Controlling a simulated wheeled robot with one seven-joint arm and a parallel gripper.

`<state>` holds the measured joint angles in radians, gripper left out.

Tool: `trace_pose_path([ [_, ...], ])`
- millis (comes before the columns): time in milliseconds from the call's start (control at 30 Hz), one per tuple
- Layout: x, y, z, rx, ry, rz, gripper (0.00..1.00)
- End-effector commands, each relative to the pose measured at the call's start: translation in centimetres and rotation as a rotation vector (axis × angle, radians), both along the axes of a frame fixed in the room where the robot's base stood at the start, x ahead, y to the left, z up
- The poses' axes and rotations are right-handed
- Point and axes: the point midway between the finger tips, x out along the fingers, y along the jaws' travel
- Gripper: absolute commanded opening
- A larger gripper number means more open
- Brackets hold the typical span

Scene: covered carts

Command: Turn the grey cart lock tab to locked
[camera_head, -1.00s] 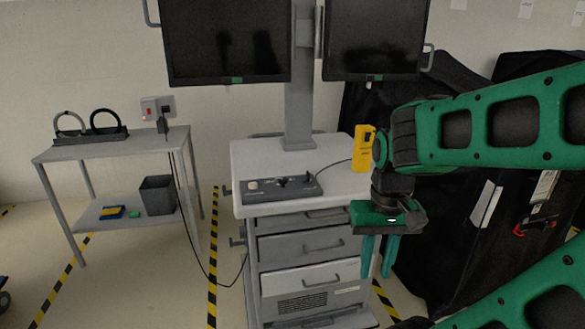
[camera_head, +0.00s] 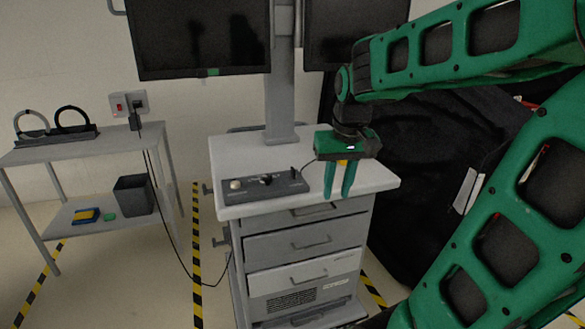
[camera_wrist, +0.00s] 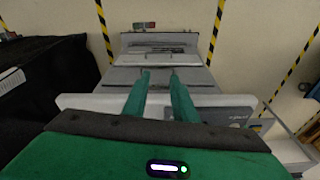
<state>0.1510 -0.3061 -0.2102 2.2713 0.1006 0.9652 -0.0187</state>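The grey cart (camera_head: 372,180) stands in the middle of the head view, with a dark control panel (camera_head: 248,196) on its top. The panel carries a pale round button (camera_head: 235,185), a black knob (camera_head: 266,179) and a small upright black piece (camera_head: 293,172). I cannot tell which part is the lock tab or how it is set. My gripper (camera_head: 339,196) points down at the cart's front edge, right of the panel, apart from it. Its fingers are parted and empty. In the wrist view, my gripper (camera_wrist: 159,76) is above the drawer fronts (camera_wrist: 160,60).
Two monitors (camera_head: 200,35) rise on a post behind the cart top. A yellow device is mostly hidden behind my gripper. A side table (camera_head: 100,145) stands left, with a cable (camera_head: 160,190) hanging down. Black covered bulk (camera_head: 410,150) fills the right.

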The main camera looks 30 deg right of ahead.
Motion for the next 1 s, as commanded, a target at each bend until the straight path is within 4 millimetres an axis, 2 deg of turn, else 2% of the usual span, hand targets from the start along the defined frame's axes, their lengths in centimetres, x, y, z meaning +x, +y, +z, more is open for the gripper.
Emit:
trace_pose_path([
  [33, 3.4, -0.3, 1.3, -0.016, -0.032, 0.03, 0.25],
  [100, 7.3, -0.5, 2.8, -0.037, -0.078, 0.065, 0.25],
  [200, 11.8, -0.5, 4.6, -0.061, -0.13, 0.106, 0.25],
  [300, 14.8, -0.4, 5.7, -0.075, -0.166, 0.133, 0.25],
  [400, 16.2, -0.3, 6.0, -0.082, -0.181, 0.146, 0.25],
  [533, 16.8, -0.5, 5.3, -0.084, -0.185, 0.149, 0.25],
  [1000, 19.4, -1.5, -1.9, -0.083, -0.182, 0.145, 0.25],
])
